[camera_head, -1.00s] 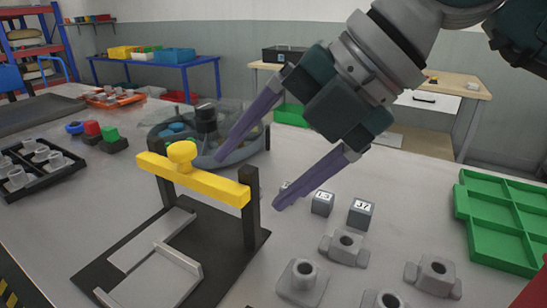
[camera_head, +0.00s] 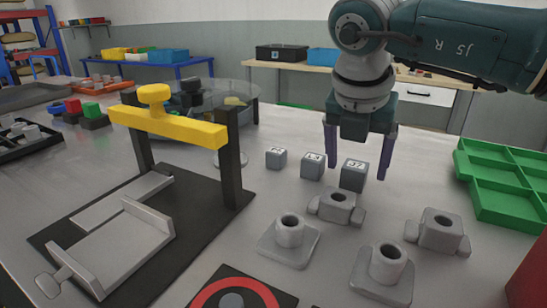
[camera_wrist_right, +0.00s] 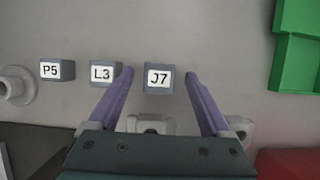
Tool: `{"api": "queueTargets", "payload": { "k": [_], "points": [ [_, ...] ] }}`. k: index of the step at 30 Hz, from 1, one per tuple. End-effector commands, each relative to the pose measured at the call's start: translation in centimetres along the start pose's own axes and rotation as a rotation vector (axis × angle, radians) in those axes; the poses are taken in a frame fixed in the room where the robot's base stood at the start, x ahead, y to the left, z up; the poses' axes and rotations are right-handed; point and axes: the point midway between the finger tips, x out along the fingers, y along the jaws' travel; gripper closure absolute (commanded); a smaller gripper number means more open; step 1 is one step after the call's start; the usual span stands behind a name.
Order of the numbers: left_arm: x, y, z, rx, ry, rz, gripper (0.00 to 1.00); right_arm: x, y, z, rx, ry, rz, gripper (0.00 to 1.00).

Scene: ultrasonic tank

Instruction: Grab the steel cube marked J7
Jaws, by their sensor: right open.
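The steel cube marked J7 (camera_head: 353,174) stands on the grey table at the right end of a row of three marked cubes. In the right wrist view the J7 cube (camera_wrist_right: 158,79) lies between the fingertips, a little nearer the left-hand side of the gap. My right gripper (camera_head: 359,165) is open and points down over the cube, with one purple finger on each side. Whether the fingers touch the cube cannot be told. The L3 cube (camera_wrist_right: 104,73) sits close beside the left finger in the wrist view. The P5 cube (camera_wrist_right: 56,70) is farther left. My left gripper is not in view.
Several grey fixtures (camera_head: 290,232) stand in front of the cubes. A black fixture with a yellow bar (camera_head: 168,125) is at left. A green divided tray (camera_head: 503,183) lies at right, with a red object (camera_head: 530,280) at the lower right corner.

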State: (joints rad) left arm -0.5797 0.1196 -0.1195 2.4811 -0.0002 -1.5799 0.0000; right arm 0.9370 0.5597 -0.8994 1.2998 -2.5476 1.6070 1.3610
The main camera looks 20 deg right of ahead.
Motion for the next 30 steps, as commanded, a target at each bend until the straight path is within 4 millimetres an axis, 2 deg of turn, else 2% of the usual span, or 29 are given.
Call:
{"api": "queueTargets", "payload": {
  "k": [1, 4, 12, 30],
  "points": [
    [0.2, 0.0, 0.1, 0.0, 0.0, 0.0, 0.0, 0.8, 0.0, -0.2, 0.0, 0.003, -0.001, 0.18],
    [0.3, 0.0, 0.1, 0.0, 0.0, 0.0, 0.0, 1.7, 0.1, -0.2, -0.002, 0.003, 0.001, 0.18],
    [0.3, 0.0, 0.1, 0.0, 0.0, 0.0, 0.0, 1.8, 0.1, -0.1, -0.002, 0.001, 0.002, 0.2],
    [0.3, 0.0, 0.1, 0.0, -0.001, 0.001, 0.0, 1.8, 0.1, -0.1, -0.002, 0.001, 0.002, 0.87]
  ]
}}
